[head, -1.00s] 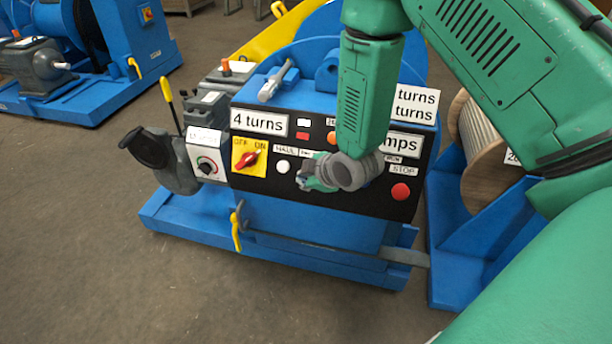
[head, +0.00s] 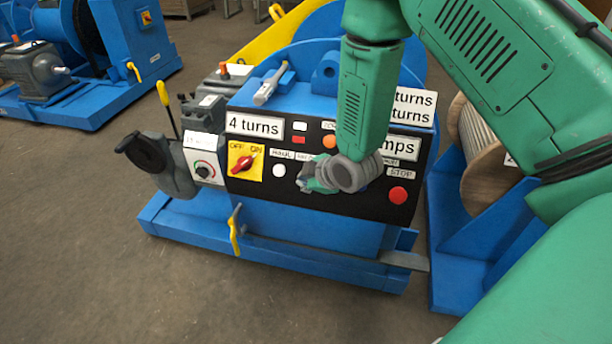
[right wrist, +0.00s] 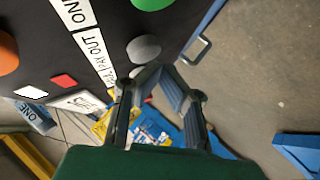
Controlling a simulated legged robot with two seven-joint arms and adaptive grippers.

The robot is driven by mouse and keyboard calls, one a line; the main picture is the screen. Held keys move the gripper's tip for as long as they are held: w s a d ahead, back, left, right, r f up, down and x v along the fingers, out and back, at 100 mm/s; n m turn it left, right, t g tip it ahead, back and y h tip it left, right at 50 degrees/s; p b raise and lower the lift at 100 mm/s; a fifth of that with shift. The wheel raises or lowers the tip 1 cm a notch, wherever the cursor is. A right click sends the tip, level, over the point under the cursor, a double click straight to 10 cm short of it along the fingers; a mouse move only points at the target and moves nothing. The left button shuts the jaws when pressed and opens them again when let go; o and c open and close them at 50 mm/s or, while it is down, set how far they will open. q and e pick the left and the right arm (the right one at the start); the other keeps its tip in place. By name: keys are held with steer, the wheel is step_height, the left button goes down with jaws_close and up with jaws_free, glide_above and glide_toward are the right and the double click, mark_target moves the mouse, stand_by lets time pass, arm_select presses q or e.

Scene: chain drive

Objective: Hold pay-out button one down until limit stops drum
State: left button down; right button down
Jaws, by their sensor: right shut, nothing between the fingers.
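The black control panel (head: 345,200) faces me on the blue winch. My right gripper (head: 306,181) is at the panel, right of the white button (head: 279,170) labelled HAUL. In the right wrist view its fingers (right wrist: 159,68) converge, shut and empty. Their tips appear by the lower edge of a grey round button (right wrist: 144,48), beside a label reading PAY OUT (right wrist: 97,48). I cannot tell whether they touch or press it. The gripper hides part of the button row in the head view. The drum's state cannot be told. My left gripper is not in view.
A red switch (head: 242,164) on a yellow plate is left of the buttons. The red STOP button (head: 398,195) is at the right. A yellow-handled lever (head: 235,237) sticks out below the panel. A wooden cable reel (head: 486,150) stands right. Floor in front is clear.

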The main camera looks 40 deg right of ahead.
steer(key=shift+a+r, duration=0.2)
steer(key=shift+a, duration=0.3)
steer(key=shift+w+d+f, duration=0.2)
steer(key=shift+d+f, duration=0.1)
steer(key=shift+d, duration=0.45)
steer(key=shift+a, duration=0.1)
steer(key=shift+w+d+f, duration=0.1)
steer(key=shift+w+d, duration=0.1)
steer(key=shift+d, duration=0.1)
stand_by(6.3)
